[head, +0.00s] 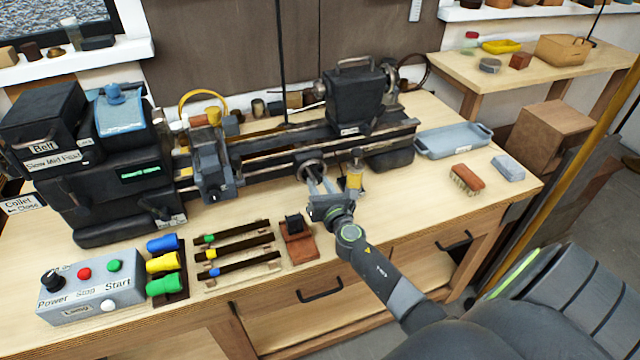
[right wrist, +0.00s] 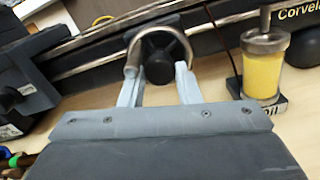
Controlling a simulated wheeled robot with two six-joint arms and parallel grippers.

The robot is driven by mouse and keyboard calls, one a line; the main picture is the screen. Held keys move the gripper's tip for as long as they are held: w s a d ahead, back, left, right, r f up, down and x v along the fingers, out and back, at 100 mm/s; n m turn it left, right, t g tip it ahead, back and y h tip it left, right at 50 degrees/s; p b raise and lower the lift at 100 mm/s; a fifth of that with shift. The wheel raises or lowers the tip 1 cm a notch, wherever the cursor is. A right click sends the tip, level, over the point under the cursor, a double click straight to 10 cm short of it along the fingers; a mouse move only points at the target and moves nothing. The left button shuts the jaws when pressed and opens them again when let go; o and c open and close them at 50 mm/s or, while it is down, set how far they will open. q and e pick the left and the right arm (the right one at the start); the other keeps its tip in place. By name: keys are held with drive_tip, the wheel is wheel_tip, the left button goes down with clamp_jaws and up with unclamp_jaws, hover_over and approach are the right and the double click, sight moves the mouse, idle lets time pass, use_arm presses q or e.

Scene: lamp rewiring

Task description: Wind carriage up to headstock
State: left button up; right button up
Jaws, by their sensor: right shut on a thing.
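The lathe's headstock (head: 125,165) is the dark block at the left of the bench. The carriage (head: 210,165), a blue-grey slide, sits on the bed (head: 290,145) close to the right of the headstock, with a small gap that is hard to judge. A round metal handwheel (head: 311,170) is on the bed's front; it also shows in the right wrist view (right wrist: 180,32). My right gripper (head: 321,184) is shut on the handwheel's lower part, its pale fingers (right wrist: 158,84) at the rim. The exact contact is partly hidden. My left gripper is not in view.
A yellow oil bottle (head: 354,174) stands just right of my right gripper. The tailstock (head: 353,100) is on the bed's right end. A control box (head: 92,290), coloured rolls and tool racks (head: 238,255) lie at front left. A blue tray (head: 453,140) and brush (head: 466,180) are right.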

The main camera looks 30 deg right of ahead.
drive_tip(key=shift+f+n, duration=0.1)
drive_tip(key=shift+n, duration=0.8)
drive_tip(key=o, duration=1)
drive_tip(key=b+v, duration=0.1)
drive_tip(key=v, duration=1.6)
drive_tip(key=shift+s, duration=0.25)
